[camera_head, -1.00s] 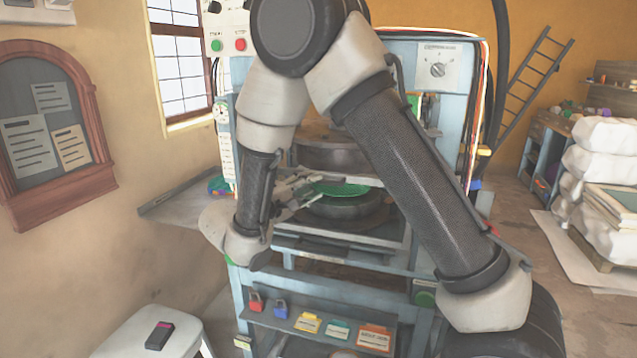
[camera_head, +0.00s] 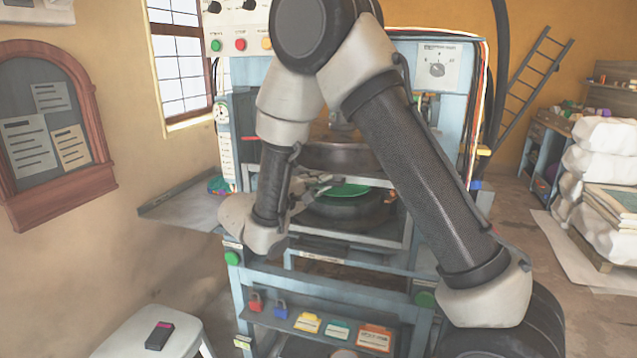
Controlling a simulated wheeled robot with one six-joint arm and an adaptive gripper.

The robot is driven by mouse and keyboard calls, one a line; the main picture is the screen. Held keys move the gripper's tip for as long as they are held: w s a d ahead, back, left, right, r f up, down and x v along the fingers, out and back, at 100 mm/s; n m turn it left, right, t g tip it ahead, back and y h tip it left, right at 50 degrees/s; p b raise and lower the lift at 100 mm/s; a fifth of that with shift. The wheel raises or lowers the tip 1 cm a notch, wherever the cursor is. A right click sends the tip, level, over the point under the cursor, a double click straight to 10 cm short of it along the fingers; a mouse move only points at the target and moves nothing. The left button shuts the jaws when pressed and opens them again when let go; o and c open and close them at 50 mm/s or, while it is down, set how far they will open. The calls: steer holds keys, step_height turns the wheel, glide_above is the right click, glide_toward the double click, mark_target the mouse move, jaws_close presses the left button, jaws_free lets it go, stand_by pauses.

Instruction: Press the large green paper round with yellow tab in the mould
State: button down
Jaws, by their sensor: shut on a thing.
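The large green paper round (camera_head: 345,191) is over the lower mould (camera_head: 345,213) inside the blue press. My gripper (camera_head: 322,184) reaches in from the left and is shut on the round's left edge. I cannot tell whether the round touches the mould. Its yellow tab is not visible. The dark upper mould (camera_head: 345,155) hangs above, with a gap between. My arm hides parts of the press on both sides.
A control panel with a green button (camera_head: 216,45) and a red button (camera_head: 240,44) is at the upper left. A side shelf (camera_head: 185,208) juts left. A white stool (camera_head: 150,335) stands at the lower left. White sacks (camera_head: 605,160) are stacked at right.

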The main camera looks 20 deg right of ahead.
steer(key=shift+r, duration=0.1)
step_height(320, 180, up, 18)
steer(key=shift+r, duration=0.15)
stand_by(0.4)
steer(key=c, duration=1.5)
jaws_free()
steer(key=v, duration=1.2)
